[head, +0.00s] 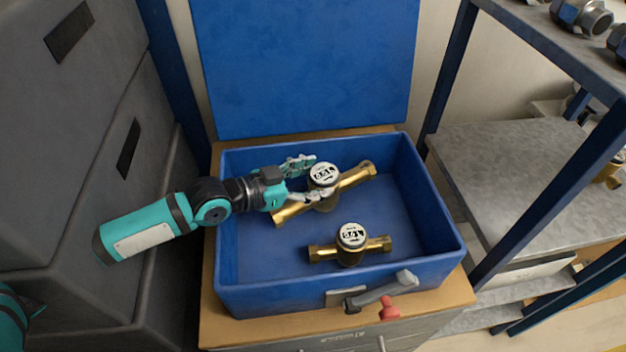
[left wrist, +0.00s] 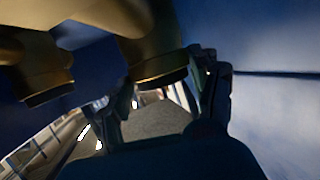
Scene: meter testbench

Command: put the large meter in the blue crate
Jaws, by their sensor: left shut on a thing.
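The large meter (head: 358,175), brass with a white-faced round dial, is tilted diagonally in the back part of the blue crate (head: 240,300). My left gripper (head: 314,179) reaches in from the left and is shut on the large meter, one finger on each side of its dial. I cannot tell whether the meter touches the crate floor. A smaller brass meter (head: 350,252) lies in the front of the crate. In the left wrist view, dark brass parts (left wrist: 155,50) are close to the fingers (left wrist: 160,100). My right gripper is not in view.
The crate stands on a wooden-topped cabinet (head: 222,333), with a blue panel (head: 305,65) behind it. A grey handle-like tool (head: 385,290) and a red piece (head: 389,309) are at its front. Dark grey boxes (head: 75,190) stand left, a metal shelf (head: 480,165) right.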

